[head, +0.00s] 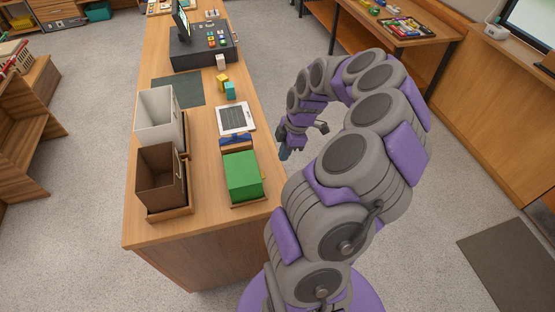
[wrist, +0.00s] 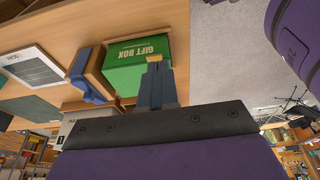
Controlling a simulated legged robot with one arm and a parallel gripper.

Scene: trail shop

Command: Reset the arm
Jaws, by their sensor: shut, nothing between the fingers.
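My arm is curled in a tall arc to the right of the wooden counter (head: 195,236) in the head view. My gripper (head: 284,153) hangs at the end of the arc, just beyond the counter's right edge. In the wrist view my gripper (wrist: 155,70) is shut, with nothing between its fingers. A green gift box (wrist: 130,52) shows behind the fingertips there. In the head view the green box (head: 242,175) sits in a wooden tray near the counter's right edge, apart from my gripper.
A brown bin (head: 160,178) and a white bin (head: 158,117) stand on the counter's left side. A white framed panel (head: 235,119), small yellow (head: 223,82) and teal (head: 230,91) blocks and a dark register (head: 203,45) lie farther back. Grey floor (head: 285,60) is clear beyond my arm.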

